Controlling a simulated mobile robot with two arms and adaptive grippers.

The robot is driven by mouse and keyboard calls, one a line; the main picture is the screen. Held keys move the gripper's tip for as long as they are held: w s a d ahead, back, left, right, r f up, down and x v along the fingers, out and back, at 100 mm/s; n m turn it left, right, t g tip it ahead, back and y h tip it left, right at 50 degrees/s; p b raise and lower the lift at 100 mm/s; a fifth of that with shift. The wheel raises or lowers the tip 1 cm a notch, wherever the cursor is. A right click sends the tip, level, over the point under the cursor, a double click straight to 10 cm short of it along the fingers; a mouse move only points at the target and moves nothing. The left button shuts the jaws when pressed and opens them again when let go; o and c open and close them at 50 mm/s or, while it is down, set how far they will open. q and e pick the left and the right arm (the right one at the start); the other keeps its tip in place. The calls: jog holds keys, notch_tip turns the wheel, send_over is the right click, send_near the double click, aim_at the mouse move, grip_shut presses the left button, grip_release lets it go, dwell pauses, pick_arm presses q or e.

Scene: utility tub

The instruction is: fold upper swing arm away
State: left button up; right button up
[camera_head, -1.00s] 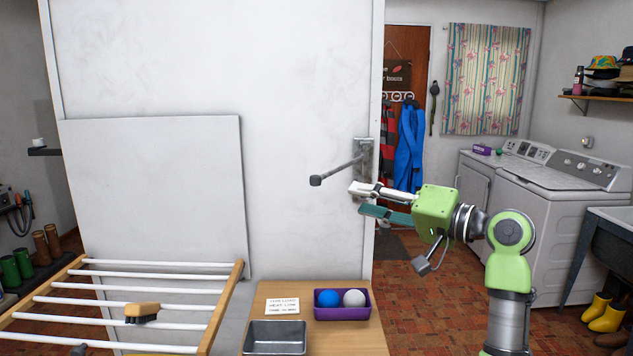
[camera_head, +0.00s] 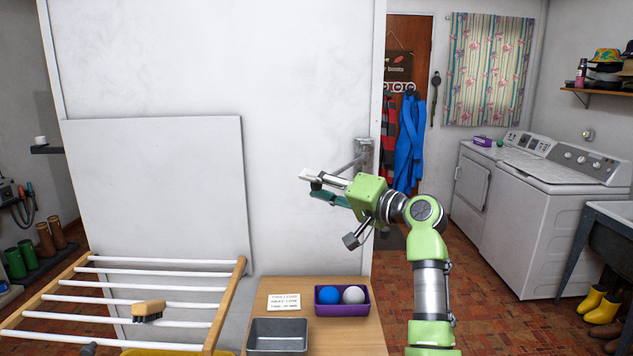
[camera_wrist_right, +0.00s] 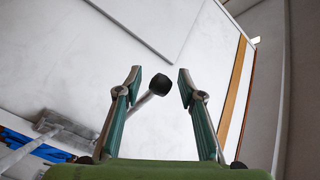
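The upper swing arm is a grey bar that sticks out from a metal bracket (camera_head: 362,153) on the white wall panel's right edge. In the head view my right gripper hides most of the bar, including its end. In the right wrist view the swing arm's dark end knob (camera_wrist_right: 159,84) shows between the two fingertips, with a gap on both sides. My right gripper (camera_head: 311,184) is open and not closed on the bar; its fingers also show spread in the wrist view (camera_wrist_right: 160,72). My left gripper is not in view.
A wooden drying rack (camera_head: 135,272) with a brush (camera_head: 148,310) is at lower left. A small table holds a metal tray (camera_head: 277,336), a card (camera_head: 284,301) and a purple bin (camera_head: 342,309) with two balls. A loose white board (camera_head: 155,190) leans on the panel.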

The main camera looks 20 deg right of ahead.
jog(key=shift+a, duration=0.1)
grip_shut()
jog(key=shift+w, duration=0.1)
